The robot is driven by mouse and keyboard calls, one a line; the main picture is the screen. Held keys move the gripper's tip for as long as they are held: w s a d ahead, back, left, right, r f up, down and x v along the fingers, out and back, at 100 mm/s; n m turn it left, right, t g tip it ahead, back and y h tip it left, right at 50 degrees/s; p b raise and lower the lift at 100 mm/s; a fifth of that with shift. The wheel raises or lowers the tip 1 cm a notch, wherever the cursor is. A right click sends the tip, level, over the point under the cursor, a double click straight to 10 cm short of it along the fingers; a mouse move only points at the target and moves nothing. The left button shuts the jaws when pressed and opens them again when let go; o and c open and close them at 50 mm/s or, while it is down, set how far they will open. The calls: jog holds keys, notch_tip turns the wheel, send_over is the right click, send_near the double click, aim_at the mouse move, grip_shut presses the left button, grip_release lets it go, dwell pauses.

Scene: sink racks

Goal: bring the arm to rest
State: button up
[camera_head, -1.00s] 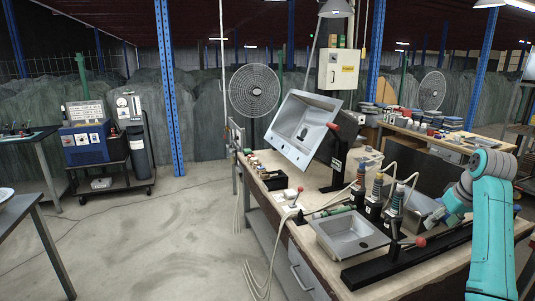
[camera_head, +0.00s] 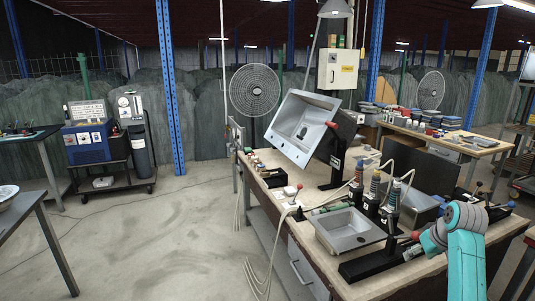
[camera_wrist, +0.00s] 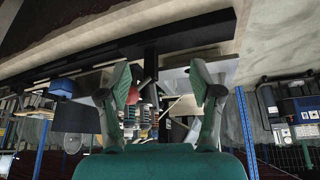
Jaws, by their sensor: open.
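My teal and grey arm (camera_head: 466,262) stands at the right front of the workbench (camera_head: 372,288) in the head view. My gripper (camera_head: 410,253) points left, near the black rail at the bench's front. It also shows in the wrist view (camera_wrist: 161,84), where its two green-padded fingers are spread apart with nothing held between them. The wrist view looks upside down, with the bench gear beyond the fingers.
A small steel sink (camera_head: 348,230) lies on the bench left of my gripper. Several tools with coloured tops (camera_head: 375,196) stand behind it. A larger sink (camera_head: 302,128) is held tilted farther back. Open floor (camera_head: 170,240) lies left of the bench.

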jog(key=s+a+f+t, duration=0.1)
jog(key=s+a+f, duration=0.15)
jog(key=f, duration=0.45)
jog(key=s+a+f, duration=0.1)
jog(key=a+f, duration=0.2)
jog(key=f, duration=0.3)
jog(key=s+a+f+t, duration=0.1)
jog(key=s+a+f, duration=0.35)
jog(key=s, duration=0.25)
jog(key=s+a+f+m+t+h, duration=0.1)
jog(key=s+a+f, duration=0.3)
jog(key=s+f, duration=0.25)
jog(key=s+a+f+t, duration=0.1)
jog(key=s+a+f, duration=0.35)
jog(key=s, duration=0.35)
jog(key=s+a+r+t, duration=0.1)
jog(key=s+a, duration=0.2)
jog(key=s, duration=0.6)
jog(key=s+a+r+t, duration=0.2)
jog(key=s+a, duration=0.1)
jog(key=s, duration=0.6)
jog(key=s+a+r+t+y, duration=0.1)
jog(key=s+a+r+t, duration=0.1)
jog(key=s+r, duration=1.4)
jog(key=shift+s+a+n, duration=0.2)
jog(key=shift+s+n, duration=0.1)
jog(key=shift+r, duration=0.1)
